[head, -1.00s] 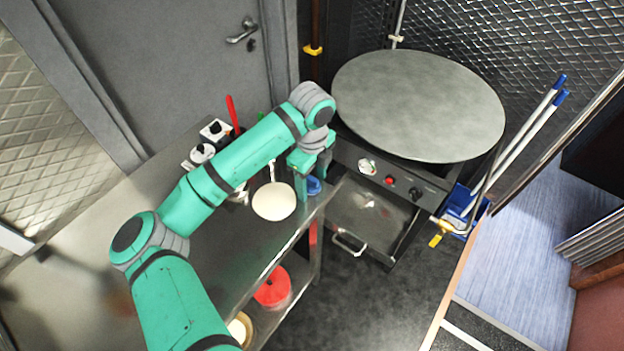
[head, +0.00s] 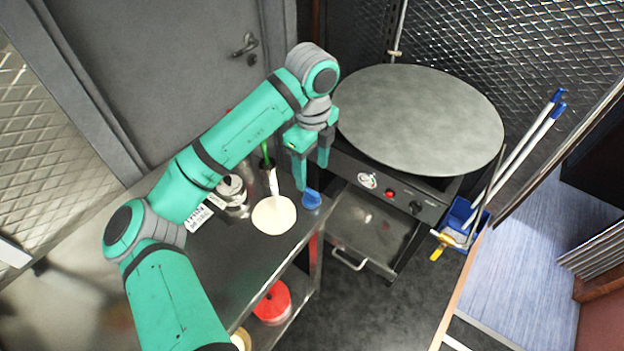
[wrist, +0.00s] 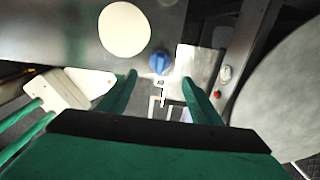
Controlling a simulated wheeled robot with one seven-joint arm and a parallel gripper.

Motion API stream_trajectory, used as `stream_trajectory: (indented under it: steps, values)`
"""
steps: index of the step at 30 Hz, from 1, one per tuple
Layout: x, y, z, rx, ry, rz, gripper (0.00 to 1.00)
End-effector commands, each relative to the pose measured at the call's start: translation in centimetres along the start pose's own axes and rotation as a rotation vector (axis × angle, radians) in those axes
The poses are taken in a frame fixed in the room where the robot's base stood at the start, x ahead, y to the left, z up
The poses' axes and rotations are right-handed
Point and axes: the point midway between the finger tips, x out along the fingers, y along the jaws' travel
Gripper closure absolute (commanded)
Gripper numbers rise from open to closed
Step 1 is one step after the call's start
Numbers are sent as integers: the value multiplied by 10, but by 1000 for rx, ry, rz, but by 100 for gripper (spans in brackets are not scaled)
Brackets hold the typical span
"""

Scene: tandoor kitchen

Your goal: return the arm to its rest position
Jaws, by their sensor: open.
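My gripper (head: 312,177) is open and empty, with its two green fingers pointing down above the front right corner of the steel counter (head: 262,262). A small blue object (head: 311,199) stands on the counter just below the fingers and apart from them. In the wrist view the fingers of my gripper (wrist: 159,80) are spread, and the blue object (wrist: 160,63) shows beyond the gap between them. My arm reaches over the counter from the lower left, bent at the elbow.
A round pale disc (head: 274,215) lies beside the blue object. A pot (head: 232,190) is behind my arm. A large round griddle (head: 420,118) stands close on the right, above an open drawer (head: 366,230). Mops in a blue bucket (head: 460,215) are farther right. Floor is free in front.

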Motion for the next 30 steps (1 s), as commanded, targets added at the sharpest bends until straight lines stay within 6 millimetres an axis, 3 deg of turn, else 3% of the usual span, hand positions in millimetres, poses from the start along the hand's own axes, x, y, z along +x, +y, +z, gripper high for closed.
stream_trajectory:
  steps: [6, 23, 26, 30]
  values:
    - [-15, 0, 0, -1, 0, -1, 42]
    - [-16, -3, -2, 0, 4, -8, 42]
    - [-19, -21, -12, 2, 25, -54, 42]
    - [-35, -80, -50, 2, 111, -215, 42]
